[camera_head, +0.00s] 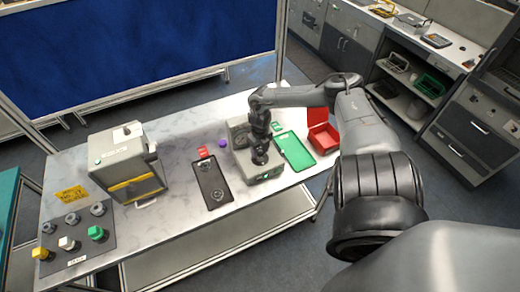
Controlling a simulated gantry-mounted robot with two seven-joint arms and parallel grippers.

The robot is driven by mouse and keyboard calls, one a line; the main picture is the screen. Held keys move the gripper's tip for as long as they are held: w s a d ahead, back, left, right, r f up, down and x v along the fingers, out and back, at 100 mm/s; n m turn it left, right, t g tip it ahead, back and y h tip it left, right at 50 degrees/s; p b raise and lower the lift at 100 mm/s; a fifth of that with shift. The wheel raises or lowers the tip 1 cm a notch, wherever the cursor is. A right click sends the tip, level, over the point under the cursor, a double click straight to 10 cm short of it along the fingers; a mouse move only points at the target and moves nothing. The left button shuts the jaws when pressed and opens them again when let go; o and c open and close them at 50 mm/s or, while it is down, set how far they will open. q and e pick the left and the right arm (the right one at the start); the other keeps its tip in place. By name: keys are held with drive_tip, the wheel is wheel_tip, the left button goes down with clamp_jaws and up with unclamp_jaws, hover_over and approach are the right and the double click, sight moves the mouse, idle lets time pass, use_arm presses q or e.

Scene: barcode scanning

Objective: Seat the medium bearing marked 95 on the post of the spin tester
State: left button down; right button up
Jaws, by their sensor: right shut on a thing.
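The grey spin tester (241,137) stands near the middle of the marble-topped table, with a small green button on its front. My right gripper (261,158) points down over the tester, close to its top. It is shut on a small dark thing that looks like a bearing; its marking and size cannot be read. The gripper hides the tester's post, so I cannot tell whether the thing touches it. A black tray (211,184) left of the tester holds round ring-shaped parts. My left gripper is out of view.
A green tray (296,150) and an open red bin (322,137) lie right of the tester. A purple ball (222,143) and red tag (203,152) lie left. A grey cabinet machine (125,165) and a dark board (77,236) with several knobs stand at the table's left.

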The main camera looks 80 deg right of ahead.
idle(0.5)
drive_tip(key=shift+f, duration=0.15)
drive_tip(key=o, duration=1.5)
drive_tip(key=shift+o, duration=0.2)
drive_tip(key=shift+r+p, duration=0.4)
drive_tip(key=shift+r, duration=0.1)
wheel_tip(320, 180, up, 6)
drive_tip(key=p, duration=0.6)
drive_tip(key=shift+r, duration=0.25)
